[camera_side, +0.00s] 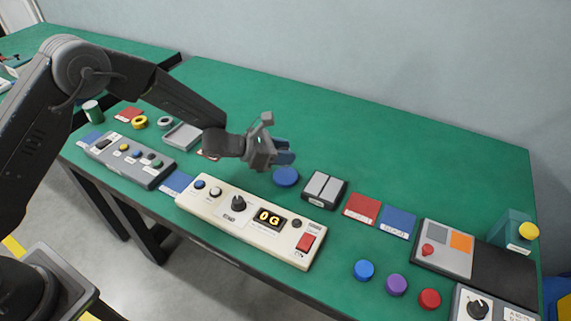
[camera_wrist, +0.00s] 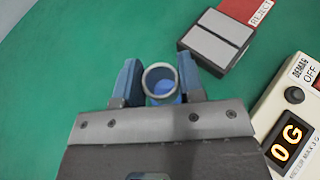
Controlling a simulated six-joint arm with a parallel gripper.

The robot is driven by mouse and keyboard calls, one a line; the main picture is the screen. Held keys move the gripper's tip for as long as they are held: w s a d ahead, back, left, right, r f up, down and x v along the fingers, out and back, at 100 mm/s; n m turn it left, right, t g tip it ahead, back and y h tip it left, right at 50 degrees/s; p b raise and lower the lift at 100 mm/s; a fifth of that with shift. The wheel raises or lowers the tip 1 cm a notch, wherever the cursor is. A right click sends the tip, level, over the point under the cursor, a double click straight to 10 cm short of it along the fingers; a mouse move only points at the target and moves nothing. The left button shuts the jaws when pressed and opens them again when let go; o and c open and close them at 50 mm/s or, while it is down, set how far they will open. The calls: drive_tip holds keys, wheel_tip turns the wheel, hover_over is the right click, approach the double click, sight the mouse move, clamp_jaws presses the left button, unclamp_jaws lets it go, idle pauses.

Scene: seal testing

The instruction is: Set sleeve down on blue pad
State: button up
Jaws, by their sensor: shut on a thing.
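My gripper (camera_side: 284,151) is above the green table, behind the cream control panel. In the wrist view its two blue fingers (camera_wrist: 160,82) are shut on the grey, round, hollow sleeve (camera_wrist: 160,66), one on each side. Blue shows through the sleeve's bore. The sleeve is not clearly visible in the side view. A round blue disc (camera_side: 286,177) lies on the table just below the fingers. A square blue pad (camera_side: 397,222) with a white label lies to the right. Other blue squares lie left of the panel (camera_side: 173,184) and at the far left (camera_side: 89,138).
The cream panel (camera_side: 210,207) with its lit "0G" display stands in front of the gripper. A grey two-plate block (camera_side: 323,188) and red pad (camera_side: 361,209) are to its right. Loose blue, purple and red round pieces lie at the front. The table behind is clear.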

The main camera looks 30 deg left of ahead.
sight(286, 176)
drive_tip(key=shift+d+f, duration=0.2)
drive_tip(key=shift+d, duration=0.1)
drive_tip(key=shift+f, duration=1.95)
drive_tip(key=shift+f, duration=0.1)
drive_tip(key=o, duration=1)
drive_tip(key=v, duration=1.2)
